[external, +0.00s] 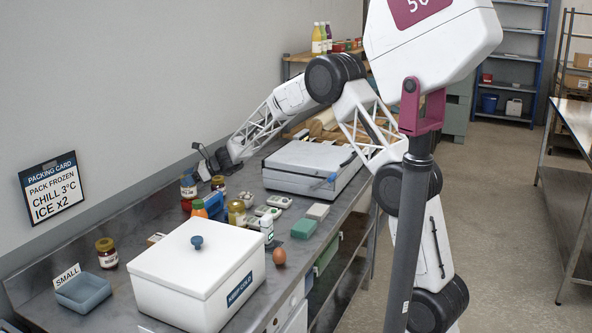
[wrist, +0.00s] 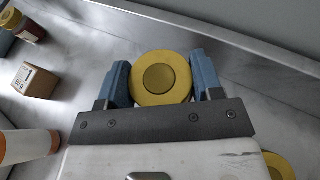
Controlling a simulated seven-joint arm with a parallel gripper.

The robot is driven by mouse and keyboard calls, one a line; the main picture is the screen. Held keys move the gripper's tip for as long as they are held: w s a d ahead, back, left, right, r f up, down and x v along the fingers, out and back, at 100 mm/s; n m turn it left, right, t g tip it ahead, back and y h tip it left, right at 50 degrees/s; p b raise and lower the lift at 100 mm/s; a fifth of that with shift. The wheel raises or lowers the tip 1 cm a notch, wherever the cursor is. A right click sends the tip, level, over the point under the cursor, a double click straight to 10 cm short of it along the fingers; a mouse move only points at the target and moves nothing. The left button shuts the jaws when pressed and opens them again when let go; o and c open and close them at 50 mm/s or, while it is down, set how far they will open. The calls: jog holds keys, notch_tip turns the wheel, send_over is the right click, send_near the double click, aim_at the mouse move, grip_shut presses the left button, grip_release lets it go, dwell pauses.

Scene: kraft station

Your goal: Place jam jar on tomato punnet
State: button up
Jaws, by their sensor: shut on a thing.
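My gripper (wrist: 162,82) has its blue fingers closed on either side of a jar with a round yellow lid, the jam jar (wrist: 160,77). In the external view my gripper (external: 190,188) is near the wall side of the counter, with the jam jar (external: 187,180) at its tips. A small red patch (external: 187,204) shows directly below it; I cannot tell whether this is the jar's lower part or another thing. I cannot clearly make out the tomato punnet in either view.
A white cool box (external: 190,275) stands in front, beside a small blue-grey tray (external: 84,293). Other jars (external: 107,253) (external: 237,213), an orange-capped bottle (external: 198,209), a small carton (wrist: 35,81) and an egg (external: 279,257) stand around. Bare counter lies along the wall.

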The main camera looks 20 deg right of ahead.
jog(key=shift+f, duration=0.3)
jog(key=o, duration=1.2)
jog(key=shift+o, duration=0.2)
jog(key=shift+d+r, duration=0.1)
jog(key=shift+r, duration=0.05)
jog(key=v, duration=1.1)
jog(key=shift+s+d+r, duration=0.15)
jog(key=shift+d, duration=0.2)
